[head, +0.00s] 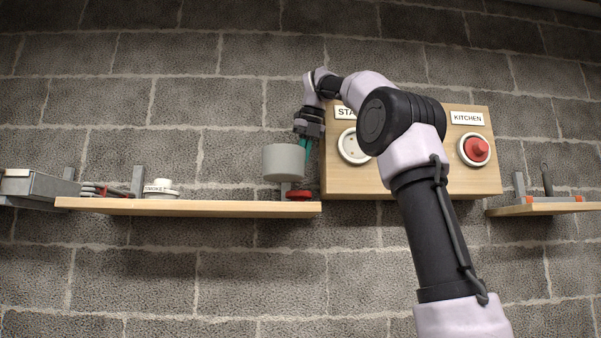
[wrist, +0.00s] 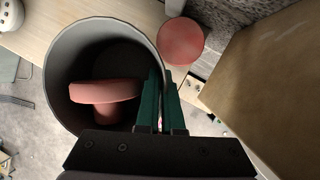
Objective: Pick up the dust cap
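A grey open cup (head: 284,162) hangs in the air above the right end of the shelf. In the wrist view, a red mushroom-shaped cap (wrist: 104,92) lies tilted inside the cup (wrist: 58,70). A second red cap (head: 299,194) sits on the shelf below and to the right of the cup; it shows as a red disc in the wrist view (wrist: 181,40). My gripper (head: 305,146) has its teal fingers (wrist: 161,105) on either side of the cup's wall, closed on it. The cup hides part of the fingers in the head view.
A wooden board (head: 408,185) right of the shelf (head: 190,208) carries a white port (head: 352,147) and a KITCHEN port with a red cap (head: 476,150). A white item (head: 161,187) and red-handled tool (head: 100,190) lie on the left shelf. Another shelf (head: 540,209) is far right.

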